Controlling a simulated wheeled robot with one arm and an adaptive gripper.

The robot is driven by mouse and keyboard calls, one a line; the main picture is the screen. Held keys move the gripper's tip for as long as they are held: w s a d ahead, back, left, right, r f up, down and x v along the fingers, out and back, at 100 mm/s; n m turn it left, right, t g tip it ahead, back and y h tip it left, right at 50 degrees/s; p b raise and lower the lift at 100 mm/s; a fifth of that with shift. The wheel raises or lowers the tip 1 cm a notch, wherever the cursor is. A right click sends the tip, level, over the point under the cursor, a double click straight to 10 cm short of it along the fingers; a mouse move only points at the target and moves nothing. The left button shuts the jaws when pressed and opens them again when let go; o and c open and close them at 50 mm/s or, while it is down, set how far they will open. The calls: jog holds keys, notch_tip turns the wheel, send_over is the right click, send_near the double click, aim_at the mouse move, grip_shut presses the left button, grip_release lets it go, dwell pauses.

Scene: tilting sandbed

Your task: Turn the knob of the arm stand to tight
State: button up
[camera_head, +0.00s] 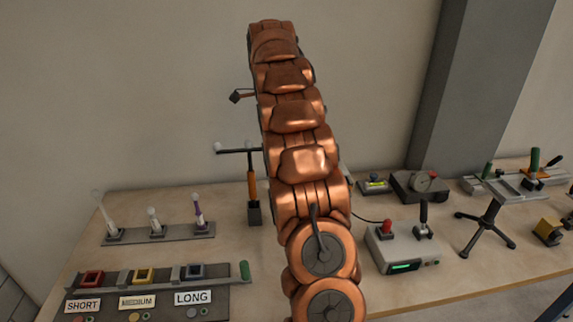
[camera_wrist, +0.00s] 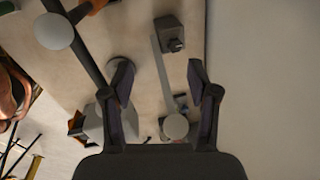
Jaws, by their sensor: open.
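The arm stand (camera_head: 252,185) shows in the head view just left of my copper arm. It has a dark block base, an upright orange post and a dark crossbar with a pale round end at the left. The right part of the crossbar is hidden behind my arm, and I cannot make out the knob or its setting. In the wrist view my gripper (camera_wrist: 160,80) is open, its two dark fingers apart with nothing held between them. A dark bar with a pale round end (camera_wrist: 55,32) lies left of the fingers; it may be the stand's crossbar.
A rack with several upright sticks (camera_head: 160,234) stands at left, behind a board labelled SHORT, MEDIUM and LONG (camera_head: 150,300). A grey control box (camera_head: 402,250), a black tripod (camera_head: 487,228) and a gauge box (camera_head: 420,187) stand at right. A grey pillar (camera_head: 470,90) rises behind.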

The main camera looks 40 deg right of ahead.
jog(key=d+f+m+p, duration=0.1)
jog(key=d+f, duration=0.1)
jog(key=d+f+p, duration=0.1)
jog(key=d+f, duration=0.1)
jog(key=d+f+m+g+y+p, duration=0.1)
jog(key=d+f+p, duration=0.1)
jog(key=d+f, duration=0.1)
jog(key=shift+w+m, duration=0.25)
jog(key=shift+m, duration=0.05)
jog(key=shift+d+f, duration=0.15)
jog(key=shift+f, duration=0.3)
jog(key=shift+s+f+p, duration=0.1)
jog(key=shift+f+p, duration=1.15)
jog(key=shift+f, duration=2.65)
grip_shut()
